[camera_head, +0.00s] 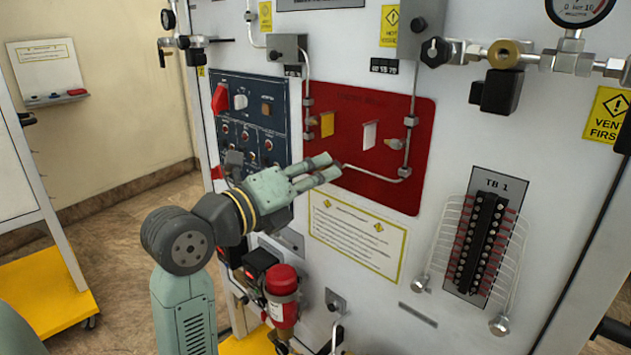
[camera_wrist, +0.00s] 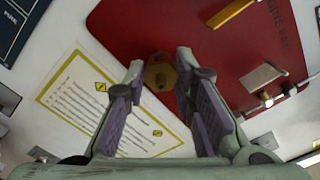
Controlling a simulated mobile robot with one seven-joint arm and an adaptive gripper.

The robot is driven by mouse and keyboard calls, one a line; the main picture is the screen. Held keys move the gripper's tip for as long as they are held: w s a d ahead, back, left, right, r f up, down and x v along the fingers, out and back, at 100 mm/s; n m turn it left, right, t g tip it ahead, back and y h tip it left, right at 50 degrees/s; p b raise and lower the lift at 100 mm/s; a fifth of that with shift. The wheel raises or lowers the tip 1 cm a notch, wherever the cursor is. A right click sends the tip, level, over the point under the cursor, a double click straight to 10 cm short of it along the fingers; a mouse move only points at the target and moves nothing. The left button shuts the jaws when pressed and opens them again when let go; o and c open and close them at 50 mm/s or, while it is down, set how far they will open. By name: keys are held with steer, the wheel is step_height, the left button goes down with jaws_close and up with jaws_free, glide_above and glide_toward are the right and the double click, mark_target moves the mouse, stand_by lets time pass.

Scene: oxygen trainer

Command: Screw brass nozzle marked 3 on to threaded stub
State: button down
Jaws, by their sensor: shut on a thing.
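My gripper (camera_head: 327,168) points at the lower left part of the red panel (camera_head: 385,190). In the wrist view, a brass piece (camera_wrist: 160,74) with a rounded flange and a darker middle sits between the tips of my gripper (camera_wrist: 160,68). The gripper is shut on this brass nozzle, with its fingers spread to the nozzle's width. No number can be read on it. In the head view my fingers hide the nozzle. A thin pipe (camera_head: 375,174) on the red panel ends close to my fingertips. The threaded stub cannot be made out clearly there.
A white flap (camera_head: 369,135) and a yellow flap (camera_head: 327,124) stand out from the red panel. An instruction sheet (camera_head: 357,238) lies below. A terminal block (camera_head: 485,240) with wire guards is at the right.

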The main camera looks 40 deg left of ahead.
steer(key=shift+d, duration=0.1)
steer(key=shift+f+m+b, duration=0.25)
steer(key=shift+m+b, duration=0.75)
steer(key=shift+b, duration=0.1)
steer(key=shift+r+m+b, duration=0.2)
steer(key=shift+m+b, duration=0.15)
steer(key=shift+m, duration=0.45)
steer(key=shift+f+m+b, duration=0.2)
steer(key=shift+m+b, duration=0.1)
steer(key=shift+b, duration=0.25)
steer(key=shift+f+m+b, duration=0.1)
steer(key=shift+m+b, duration=0.45)
steer(key=shift+m, duration=0.05)
steer(key=shift+r+m+b, duration=0.25)
steer(key=shift+m+b, duration=0.1)
steer(key=shift+m, duration=0.45)
